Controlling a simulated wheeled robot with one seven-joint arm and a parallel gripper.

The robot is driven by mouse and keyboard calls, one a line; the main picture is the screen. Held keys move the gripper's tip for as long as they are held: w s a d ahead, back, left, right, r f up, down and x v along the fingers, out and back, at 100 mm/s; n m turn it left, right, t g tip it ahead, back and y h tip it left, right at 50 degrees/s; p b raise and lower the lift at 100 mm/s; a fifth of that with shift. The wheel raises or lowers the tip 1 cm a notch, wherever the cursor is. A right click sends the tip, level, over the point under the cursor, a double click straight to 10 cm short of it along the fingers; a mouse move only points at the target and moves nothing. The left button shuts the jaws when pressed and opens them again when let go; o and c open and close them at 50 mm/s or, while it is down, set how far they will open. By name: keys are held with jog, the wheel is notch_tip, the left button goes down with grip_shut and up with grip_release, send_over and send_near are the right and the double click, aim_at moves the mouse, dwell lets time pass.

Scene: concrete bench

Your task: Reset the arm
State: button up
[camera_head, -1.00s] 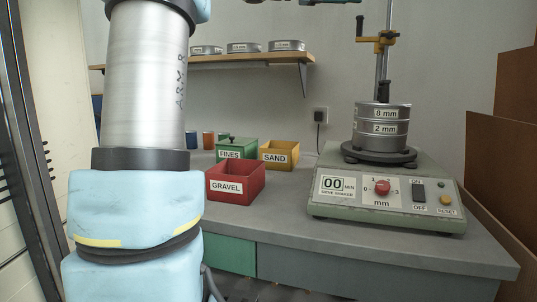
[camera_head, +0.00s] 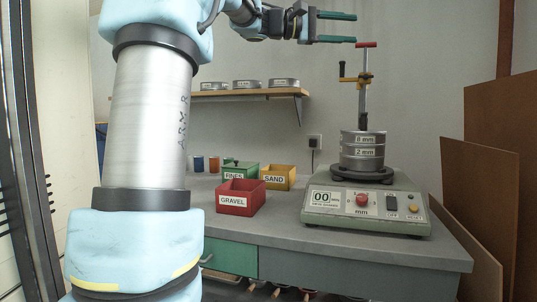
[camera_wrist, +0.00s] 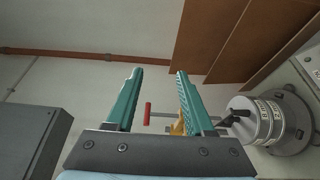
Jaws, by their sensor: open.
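My gripper (camera_head: 337,28) is at the top of the head view, open, with its two green fingers pointing right and nothing between them. It is up above the bench, near the height of the red-topped clamp rod of the sieve shaker (camera_head: 366,212). In the wrist view the gripper (camera_wrist: 158,90) also shows open and empty. The sieve stack (camera_head: 362,150), labelled 8 mm and 2 mm, stands upright on the shaker and shows at the right of the wrist view (camera_wrist: 258,120). The shaker display reads 00.
A red GRAVEL bin (camera_head: 240,198), a green FINES bin (camera_head: 234,177) with a lid and a yellow SAND bin (camera_head: 279,178) stand on the bench (camera_head: 290,225). A shelf (camera_head: 240,92) holds several sieves. Brown boards (camera_head: 480,180) lean at the right. Open air surrounds the gripper.

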jog(key=w+a+f+n+t+y, duration=0.1)
jog(key=a+f+y, duration=0.15)
jog(key=f, duration=0.65)
jog(key=w+a+f+n+y, duration=0.1)
jog(key=a+f+y, duration=0.15)
jog(key=f, duration=0.75)
jog(key=a+f+n+t+y, duration=0.1)
jog(key=f+y, duration=0.3)
jog(key=f, duration=0.5)
jog(key=s+a+f+m+y, duration=0.2)
jog(key=s+a+f+y, duration=0.1)
jog(key=s+a+f, duration=0.5)
jog(key=s+a+f+m+g+y, duration=0.1)
jog(key=s+a+f+m+y, duration=0.25)
jog(key=f, duration=0.65)
jog(key=s+a+f+y, duration=0.2)
jog(key=s+a+f, duration=0.4)
jog(key=a+f, duration=0.25)
notch_tip(320, 180, down, 12)
jog(key=s+g+b, duration=0.1)
jog(key=s+b, duration=0.1)
jog(key=b, duration=0.8)
notch_tip(320, 180, up, 27)
jog(key=p, duration=2.6)
